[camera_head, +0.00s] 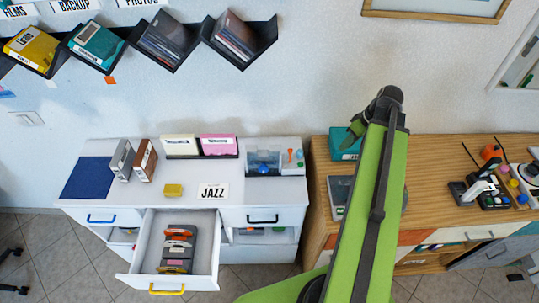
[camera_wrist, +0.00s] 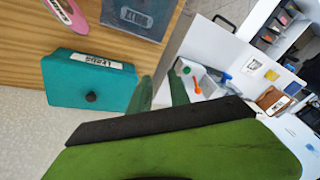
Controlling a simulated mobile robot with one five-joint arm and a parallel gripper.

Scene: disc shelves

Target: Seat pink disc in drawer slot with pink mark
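A pink disc (camera_wrist: 65,15) with a white label lies on the wooden top at the upper left edge of the wrist view, partly cut off. In the head view I cannot make it out. The open white drawer (camera_head: 142,262) of the white cabinet holds a dark slotted rack with several orange and reddish items (camera_head: 178,245). A pink mark is too small to tell there. My gripper (camera_head: 355,130) is above the left end of the wooden cabinet. In the wrist view its two green fingers (camera_wrist: 162,92) are apart with nothing between them.
A teal case (camera_wrist: 90,84) lies on the wooden top (camera_head: 425,180), near my gripper. A grey case (camera_head: 340,188) lies beside it. The white cabinet top (camera_head: 260,190) bears pink and cream boxes, upright cases and a bin. Slanted wall shelves (camera_head: 185,48) hold more cases.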

